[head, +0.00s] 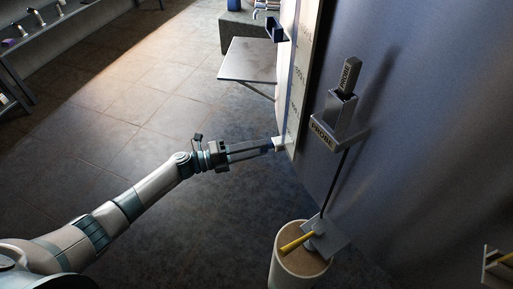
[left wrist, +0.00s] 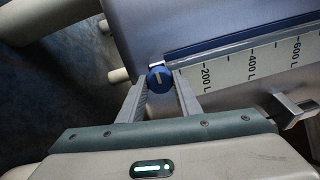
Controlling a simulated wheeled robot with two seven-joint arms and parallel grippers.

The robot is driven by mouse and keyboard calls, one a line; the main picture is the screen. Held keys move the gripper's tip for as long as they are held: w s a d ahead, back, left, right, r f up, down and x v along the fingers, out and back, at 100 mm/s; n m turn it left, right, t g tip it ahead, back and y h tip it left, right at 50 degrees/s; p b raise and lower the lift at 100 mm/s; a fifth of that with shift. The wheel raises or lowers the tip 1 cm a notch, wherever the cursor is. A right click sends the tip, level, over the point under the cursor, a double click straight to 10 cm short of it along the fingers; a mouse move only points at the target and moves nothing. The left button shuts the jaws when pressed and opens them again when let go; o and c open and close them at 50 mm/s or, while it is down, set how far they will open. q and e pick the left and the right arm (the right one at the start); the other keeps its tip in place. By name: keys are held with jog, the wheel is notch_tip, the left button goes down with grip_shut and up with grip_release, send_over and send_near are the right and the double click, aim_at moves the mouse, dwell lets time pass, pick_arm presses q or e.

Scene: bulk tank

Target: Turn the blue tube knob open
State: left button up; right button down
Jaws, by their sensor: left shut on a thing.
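The blue tube knob (left wrist: 160,77) is round, with a pale bar mark across its face. In the left wrist view it sits at the lower end of the blue-edged sight tube, beside the litre scale (left wrist: 250,62). My left gripper (left wrist: 159,90) is shut on the knob, with one finger on each side of it. In the head view my left gripper (head: 271,146) reaches the foot of the scale strip (head: 299,75) on the tank. There the fingertips mostly hide the knob. My right gripper is not in view.
The metal tank wall (head: 430,130) fills the right side. A probe holder (head: 336,125) is on it, above a round bin (head: 291,268) with a yellow-handled tool (head: 296,242). A grey shelf (head: 247,64) stands beyond the gripper. The floor on the left is clear.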

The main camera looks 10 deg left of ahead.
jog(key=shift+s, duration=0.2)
pick_arm(q)
jog(key=o, duration=1.1)
jog(key=shift+c, duration=0.2)
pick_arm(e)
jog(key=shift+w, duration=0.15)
pick_arm(q)
jog(key=shift+a, duration=0.1)
jog(key=b+v, duration=0.2)
jog(key=v, duration=1.5)
jog(key=shift+b, duration=0.35)
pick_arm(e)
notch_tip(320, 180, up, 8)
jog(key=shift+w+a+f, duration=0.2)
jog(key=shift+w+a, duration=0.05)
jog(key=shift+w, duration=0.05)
pick_arm(q)
jog(key=shift+a, duration=0.1)
